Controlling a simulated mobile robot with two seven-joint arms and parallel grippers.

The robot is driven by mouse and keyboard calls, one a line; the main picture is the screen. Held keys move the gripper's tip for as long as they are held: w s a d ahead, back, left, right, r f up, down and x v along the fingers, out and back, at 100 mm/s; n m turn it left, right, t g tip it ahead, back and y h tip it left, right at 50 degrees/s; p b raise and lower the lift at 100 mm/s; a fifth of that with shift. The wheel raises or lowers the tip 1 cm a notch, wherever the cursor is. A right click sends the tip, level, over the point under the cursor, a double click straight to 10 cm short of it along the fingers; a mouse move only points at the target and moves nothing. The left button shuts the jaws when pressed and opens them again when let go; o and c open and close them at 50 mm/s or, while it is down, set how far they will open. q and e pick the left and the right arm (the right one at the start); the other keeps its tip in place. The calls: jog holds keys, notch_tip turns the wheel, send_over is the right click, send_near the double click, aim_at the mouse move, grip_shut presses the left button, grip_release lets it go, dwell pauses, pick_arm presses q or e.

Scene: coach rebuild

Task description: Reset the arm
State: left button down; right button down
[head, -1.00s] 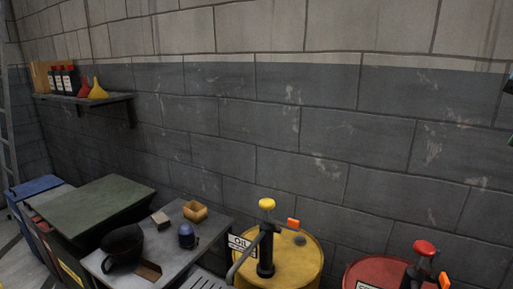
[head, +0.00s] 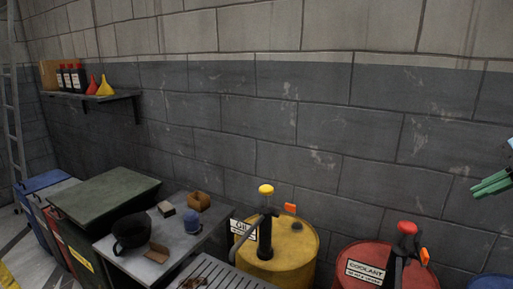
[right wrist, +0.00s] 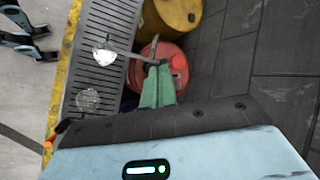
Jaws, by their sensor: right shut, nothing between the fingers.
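My right gripper (head: 490,183) shows at the right edge of the head view, its green fingers pointing left in front of the bare wall. In the right wrist view its two green fingers (right wrist: 157,88) lie together, shut with nothing held. A red coolant drum (right wrist: 143,66) shows beyond them in that view. My left gripper does not show in the head view. A grey-blue and dark jointed thing (right wrist: 28,38) is cut off at the top left of the right wrist view; I cannot tell what it is.
A yellow oil drum (head: 287,262) and a red coolant drum (head: 350,252) carry upright pumps. A grey bench (head: 163,262) holds a black pot (head: 131,233) and small items. Lidded bins (head: 103,198) stand left. A wall shelf (head: 100,95) holds bottles and funnels. The wall at right is clear.

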notch_tip(320, 180, down, 18)
jog(key=s+m+t, duration=0.2)
jog(key=m+t, duration=0.6)
jog(key=m, duration=1)
jog(key=s+f+m+h, duration=0.4)
jog(key=s+f+m, duration=0.1)
jog(key=f+m, duration=0.35)
jog(key=s+f+m+h, duration=0.3)
jog(key=s+f+m, duration=0.3)
jog(key=m, duration=0.4)
jog(key=s+a+f+m+g+h, duration=0.1)
jog(key=s+a+f+m+g, duration=0.6)
jog(key=s+a+f+m, duration=0.4)
jog(key=s+a+m+g+y, duration=0.3)
jog(key=s+a+m+g, duration=0.25)
jog(key=s+a, duration=0.55)
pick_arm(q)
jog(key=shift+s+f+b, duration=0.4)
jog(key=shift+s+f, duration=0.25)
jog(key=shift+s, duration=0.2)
pick_arm(e)
jog(key=w+a+f+t+y, duration=0.1)
jog(key=w+f+t, duration=0.1)
jog(key=f, duration=0.3)
jog(key=w+a+f+t, duration=0.1)
jog(key=w+f+t, duration=0.1)
jog(key=f+t, duration=0.3)
jog(key=shift+w+a+f+y, duration=0.15)
jog(key=shift+a+f+y, duration=0.1)
jog(key=shift+f+y, duration=0.15)
